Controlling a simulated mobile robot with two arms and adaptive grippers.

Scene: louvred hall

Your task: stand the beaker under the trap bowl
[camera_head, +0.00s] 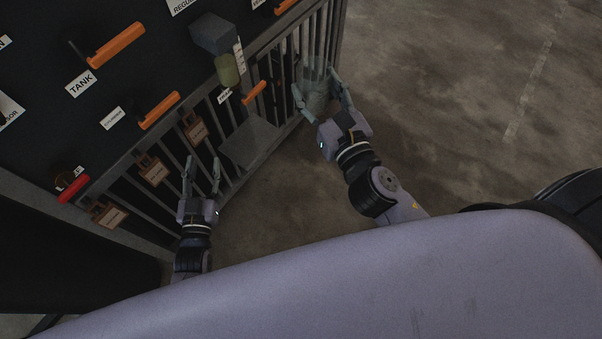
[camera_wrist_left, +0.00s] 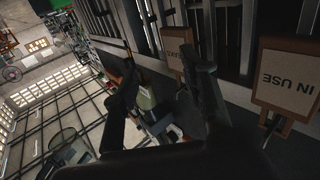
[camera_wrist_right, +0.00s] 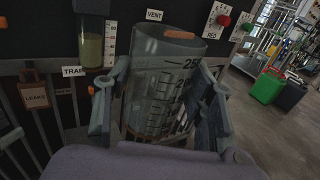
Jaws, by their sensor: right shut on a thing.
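The clear graduated beaker (camera_wrist_right: 160,85) stands roughly upright, slightly tilted in the right wrist view, between the fingers of my right gripper (camera_wrist_right: 160,110). In the head view my right gripper (camera_head: 322,97) holds the beaker (camera_head: 318,85) in front of the railing. The trap bowl (camera_head: 227,70), with yellowish liquid, hangs under a grey block on the dark panel; it also shows in the right wrist view (camera_wrist_right: 91,50), left of the beaker. The beaker is apart from it, to its right in the head view. My left gripper (camera_head: 202,170) is open and empty near the railing.
A grey shelf plate (camera_head: 250,142) juts from the railing below the trap bowl and looks bare. Orange handles (camera_head: 116,45) stick out of the panel. Brown hanging tags (camera_head: 152,170) line the railing. The floor at right (camera_head: 450,100) is clear.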

